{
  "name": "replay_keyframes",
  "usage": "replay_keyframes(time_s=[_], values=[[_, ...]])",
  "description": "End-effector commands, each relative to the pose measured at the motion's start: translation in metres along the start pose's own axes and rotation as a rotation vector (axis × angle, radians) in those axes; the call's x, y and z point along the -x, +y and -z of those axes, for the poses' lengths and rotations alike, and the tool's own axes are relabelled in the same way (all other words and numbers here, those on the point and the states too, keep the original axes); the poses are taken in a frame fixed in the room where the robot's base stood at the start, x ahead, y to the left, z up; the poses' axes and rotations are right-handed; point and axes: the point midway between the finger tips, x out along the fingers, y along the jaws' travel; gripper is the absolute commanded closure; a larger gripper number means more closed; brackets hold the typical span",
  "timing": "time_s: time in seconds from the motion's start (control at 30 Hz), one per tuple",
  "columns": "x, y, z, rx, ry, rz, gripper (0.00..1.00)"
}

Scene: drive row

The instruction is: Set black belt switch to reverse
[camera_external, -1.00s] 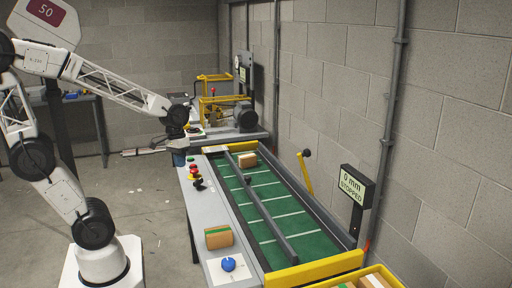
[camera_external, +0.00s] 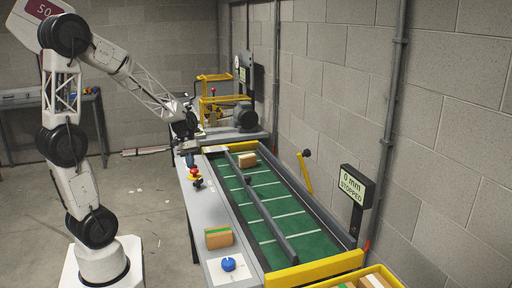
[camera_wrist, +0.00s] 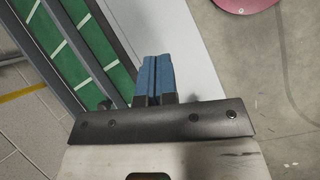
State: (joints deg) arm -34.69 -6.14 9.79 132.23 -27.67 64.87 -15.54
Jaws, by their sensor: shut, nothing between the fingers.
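The black switch (camera_external: 198,184) sits on the grey control ledge beside the green belt (camera_external: 285,222), in front of the red and yellow button. It is small in the external view, and its set position cannot be read. My gripper (camera_external: 190,161) points down over the far end of the ledge, beyond the red button and apart from the black switch. In the wrist view its blue fingertips (camera_wrist: 155,77) are together with nothing between them. I cannot identify the switch in the wrist view.
A red button on a yellow base (camera_external: 194,172) stands between my gripper and the switch. A blue knob (camera_external: 228,264) and a brown box (camera_external: 218,237) are at the ledge's near end. Another box (camera_external: 247,160) lies on the belt. A display (camera_external: 353,186) reads "0 mm STOPPED".

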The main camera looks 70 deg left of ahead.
Motion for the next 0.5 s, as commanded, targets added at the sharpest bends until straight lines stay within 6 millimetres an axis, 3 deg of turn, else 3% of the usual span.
replay_keyframes(time_s=[0.5], values=[[0.000, -0.037, 0.093, 0.338, -0.145, -0.145, 1.00]])
